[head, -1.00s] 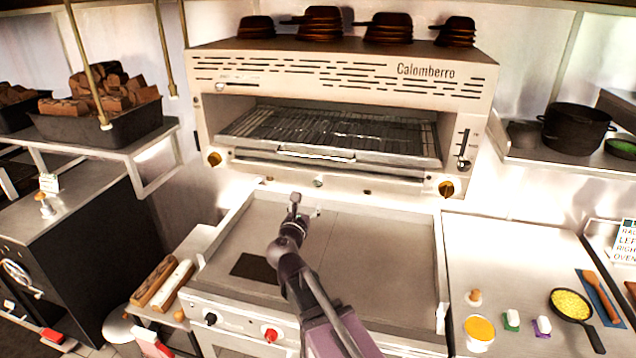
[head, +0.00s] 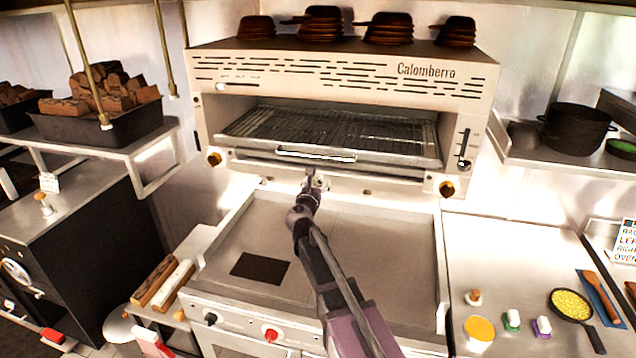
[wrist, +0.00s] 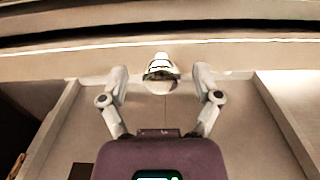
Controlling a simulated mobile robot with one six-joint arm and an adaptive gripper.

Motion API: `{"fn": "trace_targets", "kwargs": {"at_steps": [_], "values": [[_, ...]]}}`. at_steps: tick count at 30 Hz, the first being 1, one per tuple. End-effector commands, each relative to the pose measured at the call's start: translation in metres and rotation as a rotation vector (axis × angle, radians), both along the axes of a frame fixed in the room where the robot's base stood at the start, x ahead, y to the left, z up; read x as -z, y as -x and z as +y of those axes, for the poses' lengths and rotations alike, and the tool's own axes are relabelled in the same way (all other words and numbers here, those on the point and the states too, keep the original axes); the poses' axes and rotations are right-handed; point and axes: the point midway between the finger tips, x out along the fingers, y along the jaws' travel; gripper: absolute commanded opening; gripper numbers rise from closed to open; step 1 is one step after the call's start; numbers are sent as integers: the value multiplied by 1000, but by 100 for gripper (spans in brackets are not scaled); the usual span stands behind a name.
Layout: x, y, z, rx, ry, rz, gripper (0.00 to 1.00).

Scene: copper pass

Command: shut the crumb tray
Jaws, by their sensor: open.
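The crumb tray appears as a pale, wide front strip (head: 385,180) low on the grill, below the rack. How far out it stands is hard to tell. A round shiny knob (wrist: 160,72) sits at its middle and shows between my fingers in the wrist view. My gripper (head: 313,178) is in front of the strip's middle, with the arm reaching up from below. In the wrist view my gripper (wrist: 159,82) has its two fingers spread, one on each side of the knob. Contact with the knob cannot be told. My gripper hides the knob in the head view.
The grill (head: 340,75) has a rack (head: 330,130) with a bar handle (head: 315,154) just above my gripper. A flat griddle (head: 380,240) lies below my arm. A steel counter (head: 510,260) with a pan (head: 572,304) is at right. The griddle top is mostly clear.

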Motion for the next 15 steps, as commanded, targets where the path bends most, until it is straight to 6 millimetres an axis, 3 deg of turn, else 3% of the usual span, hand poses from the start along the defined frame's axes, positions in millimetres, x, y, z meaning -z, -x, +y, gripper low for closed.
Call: {"fn": "trace_targets", "kwargs": {"at_steps": [13,15], "values": [[0,-6,-3,2,0,0,82],[0,-6,-3,2,0,0,64]]}}
